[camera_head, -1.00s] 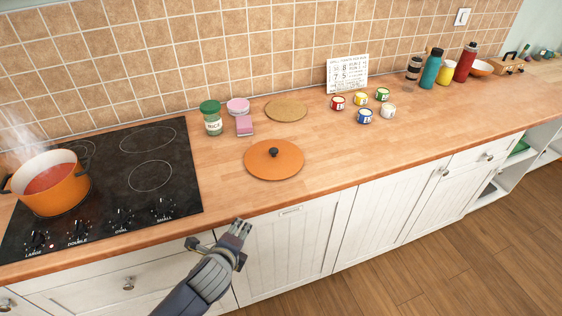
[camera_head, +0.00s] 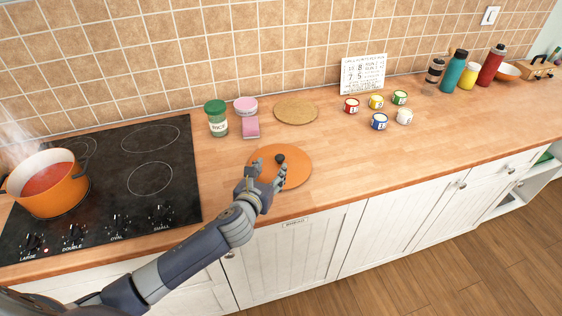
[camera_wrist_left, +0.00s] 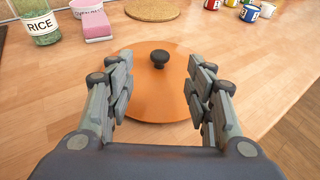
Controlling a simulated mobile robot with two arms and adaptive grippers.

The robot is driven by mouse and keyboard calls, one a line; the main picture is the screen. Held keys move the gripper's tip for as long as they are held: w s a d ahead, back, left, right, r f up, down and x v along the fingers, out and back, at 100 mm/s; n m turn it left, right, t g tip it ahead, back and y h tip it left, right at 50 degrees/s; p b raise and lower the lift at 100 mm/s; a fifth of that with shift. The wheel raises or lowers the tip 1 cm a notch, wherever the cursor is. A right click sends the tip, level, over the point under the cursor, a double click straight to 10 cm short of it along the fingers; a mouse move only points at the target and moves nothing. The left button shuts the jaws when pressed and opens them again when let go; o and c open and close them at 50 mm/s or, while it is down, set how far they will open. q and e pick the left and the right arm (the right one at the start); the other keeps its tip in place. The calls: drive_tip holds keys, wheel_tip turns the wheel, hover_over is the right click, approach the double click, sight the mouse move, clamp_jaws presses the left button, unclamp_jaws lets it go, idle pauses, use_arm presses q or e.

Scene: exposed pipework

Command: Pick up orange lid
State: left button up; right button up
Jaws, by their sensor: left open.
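The orange lid (camera_head: 296,168) lies flat on the wooden counter, right of the stove, with a black knob (camera_head: 280,158) at its centre. My left gripper (camera_head: 268,172) is over the near left part of the lid in the head view. In the left wrist view the gripper (camera_wrist_left: 159,85) is open and empty. The lid (camera_wrist_left: 150,105) shows between its fingers, and the knob (camera_wrist_left: 159,58) stands a little beyond the fingertips, roughly centred between them. The height of the fingers above the lid is hard to tell. My right gripper is not in view.
A steaming orange pot (camera_head: 48,186) stands on the black stove (camera_head: 112,200). A rice jar (camera_head: 217,120), a pink sponge (camera_head: 251,128) and a cork mat (camera_head: 296,112) are behind the lid. Several small pots and bottles stand farther right. The counter right of the lid is clear.

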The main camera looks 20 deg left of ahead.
sight(280, 156)
use_arm(q)
drive_tip(key=shift+x, duration=0.95)
drive_tip(key=shift+w+f, duration=0.1)
drive_tip(key=shift+w, duration=0.3)
drive_tip(key=shift+w+f, duration=0.1)
drive_tip(key=shift+w, duration=0.15)
drive_tip(key=shift+p+x, duration=0.4)
drive_tip(key=shift+x, duration=1.75)
drive_tip(key=shift+w+f, duration=0.3)
drive_tip(key=shift+f, duration=0.05)
drive_tip(key=shift+s+r, duration=0.1)
drive_tip(key=shift+c, duration=1.1)
drive_tip(key=c, duration=0.9)
clamp_jaws()
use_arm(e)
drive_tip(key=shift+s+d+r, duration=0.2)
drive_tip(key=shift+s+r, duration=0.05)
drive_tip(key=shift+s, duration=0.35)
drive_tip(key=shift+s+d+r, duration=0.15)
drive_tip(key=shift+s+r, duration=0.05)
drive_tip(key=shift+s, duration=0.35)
